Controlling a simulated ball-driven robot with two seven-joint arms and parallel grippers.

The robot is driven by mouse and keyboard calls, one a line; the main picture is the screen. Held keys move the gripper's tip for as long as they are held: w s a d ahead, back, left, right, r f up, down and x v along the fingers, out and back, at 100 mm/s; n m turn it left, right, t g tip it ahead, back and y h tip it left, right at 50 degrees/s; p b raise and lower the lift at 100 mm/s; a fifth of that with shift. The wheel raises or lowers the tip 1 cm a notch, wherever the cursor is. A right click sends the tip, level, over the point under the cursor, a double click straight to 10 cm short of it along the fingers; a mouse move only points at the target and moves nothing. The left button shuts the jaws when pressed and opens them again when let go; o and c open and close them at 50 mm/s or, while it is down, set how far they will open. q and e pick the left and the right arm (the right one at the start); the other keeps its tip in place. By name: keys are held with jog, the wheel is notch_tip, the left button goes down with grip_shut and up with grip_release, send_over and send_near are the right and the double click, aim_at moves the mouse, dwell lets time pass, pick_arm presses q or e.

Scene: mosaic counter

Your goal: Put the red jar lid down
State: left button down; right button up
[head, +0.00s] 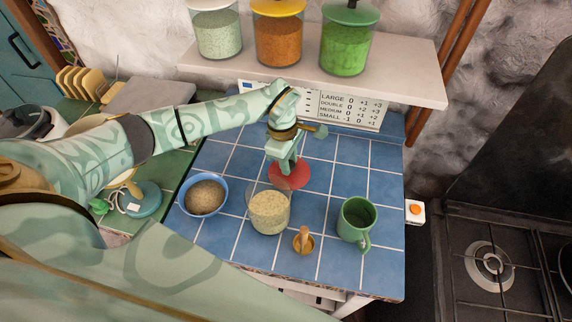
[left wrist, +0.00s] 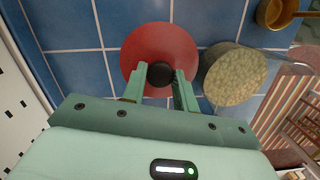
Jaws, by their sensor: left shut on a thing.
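The red jar lid (head: 290,176) is a round red disc with a dark knob, seen just above or on the blue tiled counter; I cannot tell if it touches the tiles. My left gripper (head: 284,166) is shut on the lid's knob from above. In the left wrist view the lid (left wrist: 150,45) lies between and beyond the fingertips of the left gripper (left wrist: 160,75), which hold the black knob. A glass jar of pale grain (head: 269,212) stands open just in front of the lid. It also shows in the left wrist view (left wrist: 235,76). My right gripper is not in view.
A blue bowl of grain (head: 204,196) stands left of the jar. A small brass scoop or cup (head: 303,242) and a green mug (head: 355,222) stand to the right. The shelf (head: 310,75) holds lidded jars. Tiles right of the lid are clear.

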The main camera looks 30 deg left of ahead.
pick_arm(q)
jog(key=shift+s+a, duration=0.1)
jog(key=shift+a, duration=0.2)
jog(key=shift+f, duration=0.3)
notch_tip(320, 180, down, 3)
jog(key=b, duration=0.3)
jog(key=shift+f, duration=0.2)
jog(key=shift+r, duration=0.2)
jog(key=shift+f, duration=0.15)
jog(key=c, duration=1.1)
grip_release()
